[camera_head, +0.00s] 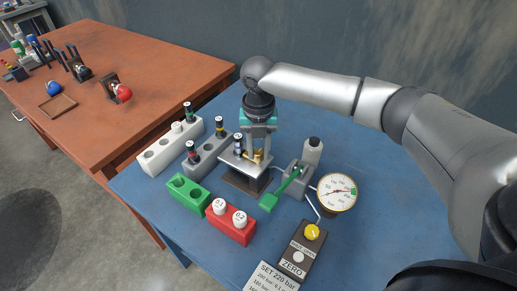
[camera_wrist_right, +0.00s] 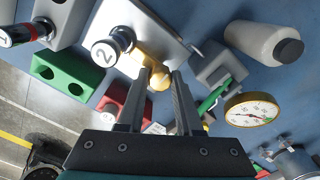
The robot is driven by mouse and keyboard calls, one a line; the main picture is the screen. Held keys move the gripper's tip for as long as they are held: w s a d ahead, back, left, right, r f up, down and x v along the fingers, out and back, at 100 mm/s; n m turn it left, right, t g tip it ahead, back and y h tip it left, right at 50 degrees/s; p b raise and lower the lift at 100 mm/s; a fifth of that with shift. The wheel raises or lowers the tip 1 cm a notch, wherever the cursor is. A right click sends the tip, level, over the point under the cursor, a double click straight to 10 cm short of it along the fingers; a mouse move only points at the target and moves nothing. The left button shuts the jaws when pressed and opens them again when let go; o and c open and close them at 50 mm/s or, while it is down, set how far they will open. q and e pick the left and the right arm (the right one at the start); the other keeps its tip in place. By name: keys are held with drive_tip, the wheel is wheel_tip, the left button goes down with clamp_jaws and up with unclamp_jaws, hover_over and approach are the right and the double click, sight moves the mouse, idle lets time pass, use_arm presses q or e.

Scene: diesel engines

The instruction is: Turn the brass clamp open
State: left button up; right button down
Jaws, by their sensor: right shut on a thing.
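The brass clamp (camera_head: 258,157) is a small brass-coloured part on the grey metal test stand (camera_head: 233,160). In the right wrist view the brass clamp (camera_wrist_right: 159,79) sits between the fingertips. My right gripper (camera_head: 259,150) reaches down onto it from above, and its fingers (camera_wrist_right: 160,82) are shut on it. An injector with a white cap marked 2 (camera_wrist_right: 108,50) stands in the stand beside the clamp; it also shows in the head view (camera_head: 238,141). The fingers partly hide the clamp in the head view. My left gripper is in neither view.
A green-handled lever (camera_head: 283,189) and a pressure gauge (camera_head: 337,193) stand right of the stand. Green (camera_head: 188,194) and red (camera_head: 230,224) blocks lie in front. White (camera_head: 158,155) and grey (camera_head: 207,153) racks are at the left. A control box (camera_head: 303,248) is at front right.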

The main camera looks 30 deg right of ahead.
drive_tip(key=shift+r+m+p, duration=0.15)
drive_tip(key=shift+m+p, duration=0.25)
drive_tip(key=shift+p, duration=0.35)
drive_tip(key=m+p, duration=0.6)
drive_tip(key=p, duration=0.2)
drive_tip(key=shift+m, duration=0.3)
drive_tip(key=m+p, duration=0.4)
drive_tip(key=m, duration=0.1)
drive_tip(key=m+p, duration=0.2)
drive_tip(key=m, duration=0.3)
drive_tip(key=shift+d+p, duration=0.1)
drive_tip(key=shift+p, duration=0.3)
drive_tip(key=shift+m, duration=0.4)
drive_tip(key=c, duration=0.6)
unclamp_jaws()
